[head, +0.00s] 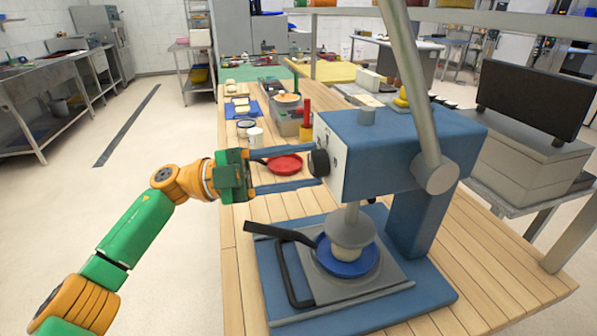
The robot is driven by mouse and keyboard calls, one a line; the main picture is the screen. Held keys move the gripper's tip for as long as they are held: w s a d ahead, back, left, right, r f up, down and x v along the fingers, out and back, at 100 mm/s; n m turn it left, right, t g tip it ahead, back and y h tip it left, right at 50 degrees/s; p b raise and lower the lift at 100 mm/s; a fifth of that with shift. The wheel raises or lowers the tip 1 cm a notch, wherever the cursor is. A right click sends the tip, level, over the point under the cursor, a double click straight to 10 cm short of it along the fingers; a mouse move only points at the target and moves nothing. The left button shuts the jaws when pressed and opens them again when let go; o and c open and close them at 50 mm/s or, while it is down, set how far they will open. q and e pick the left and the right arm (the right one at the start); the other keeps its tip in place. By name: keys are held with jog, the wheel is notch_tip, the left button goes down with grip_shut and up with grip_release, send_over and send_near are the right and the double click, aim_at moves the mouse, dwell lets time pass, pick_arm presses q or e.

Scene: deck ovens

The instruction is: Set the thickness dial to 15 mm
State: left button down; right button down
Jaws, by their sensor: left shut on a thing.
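The thickness dial is a dark round knob (319,163) on the white front plate (331,150) of a blue press machine (375,135). My left gripper (316,166), with long blue fingers, reaches in from the left and is shut on the dial, one finger above and one below. The dial's scale and its setting are too small to read. Under the press head, a blue dish (347,268) with a black handle stands on the machine's base, with a pale ball of dough (352,232) beneath the plunger. My right gripper is not in view.
The machine stands on a slatted wooden table (243,260). A red pan (285,163), a white cup (255,137) and several containers lie behind my left gripper. A grey lever (410,80) rises above the machine. A black panel (535,100) stands at the right.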

pick_arm(q)
jog(key=shift+m, duration=0.4)
jog(key=shift+c, duration=1.7)
grip_release()
jog(key=shift+w+a+f+b, duration=0.1)
jog(key=shift+a+f+b, duration=0.05)
jog(key=shift+a+b, duration=0.15)
jog(key=b+v, duration=0.2)
jog(key=v, duration=0.4)
jog(key=shift+a, duration=0.2)
